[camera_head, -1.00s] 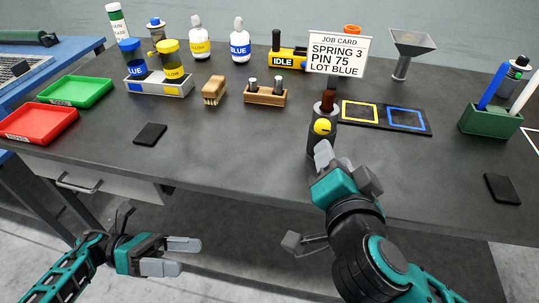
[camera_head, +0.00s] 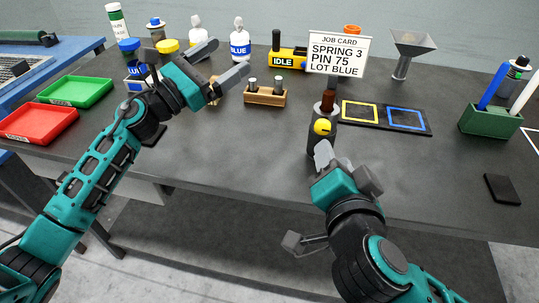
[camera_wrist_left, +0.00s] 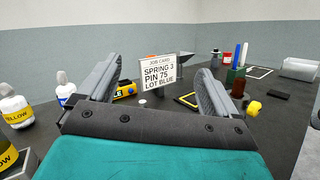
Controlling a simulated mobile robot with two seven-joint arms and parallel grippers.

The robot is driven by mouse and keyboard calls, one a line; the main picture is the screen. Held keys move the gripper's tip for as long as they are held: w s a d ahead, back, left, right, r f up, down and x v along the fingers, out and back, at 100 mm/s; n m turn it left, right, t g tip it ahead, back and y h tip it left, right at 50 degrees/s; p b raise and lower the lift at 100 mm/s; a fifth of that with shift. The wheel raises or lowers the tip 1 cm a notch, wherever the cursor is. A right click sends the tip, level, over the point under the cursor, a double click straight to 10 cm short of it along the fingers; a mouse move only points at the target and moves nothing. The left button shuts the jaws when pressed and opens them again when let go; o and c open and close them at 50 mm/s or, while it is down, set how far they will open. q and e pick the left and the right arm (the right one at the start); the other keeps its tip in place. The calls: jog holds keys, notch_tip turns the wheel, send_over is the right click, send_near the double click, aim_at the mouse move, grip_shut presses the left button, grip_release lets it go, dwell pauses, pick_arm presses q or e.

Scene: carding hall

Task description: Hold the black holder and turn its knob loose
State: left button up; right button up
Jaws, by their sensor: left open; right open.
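The black holder (camera_head: 318,142) stands upright near the front edge of the table, right of centre, with a reddish-brown piece at its top. Its yellow knob (camera_head: 322,127) faces the front. In the left wrist view the knob (camera_wrist_left: 254,108) shows at the right, beside the dark holder. My right gripper (camera_head: 340,160) is open just in front of the holder's lower part; whether it touches is unclear. My left gripper (camera_head: 232,57) is open and empty, raised over the table's back left, well left of the holder. Its two fingers frame the job card in the wrist view (camera_wrist_left: 160,72).
A wooden block with pins (camera_head: 265,97) stands between left gripper and holder. The job card (camera_head: 338,55) stands behind the holder. A black mat with yellow and blue squares (camera_head: 383,131) lies to its right.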

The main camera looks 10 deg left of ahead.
aim_at(311, 142)
pick_arm(q)
jog(key=s+d+f+g, duration=0.1)
jog(key=s+d+f, duration=0.1)
jog(key=f, duration=0.3)
jog(key=s+d+f+g+h, duration=0.1)
jog(key=s+d+f+g, duration=0.1)
jog(key=d+f, duration=0.3)
jog(key=s+d+f+g, duration=0.2)
jog(key=s+d+f, duration=0.1)
jog(key=f, duration=0.3)
jog(key=shift+s+d, duration=0.3)
jog(key=shift+d, duration=0.45)
jog(key=x, duration=1.2)
jog(key=shift+w+d+f, duration=0.1)
jog(key=shift+d, duration=0.3)
jog(key=shift+c, duration=0.4)
jog(key=c, duration=1.4)
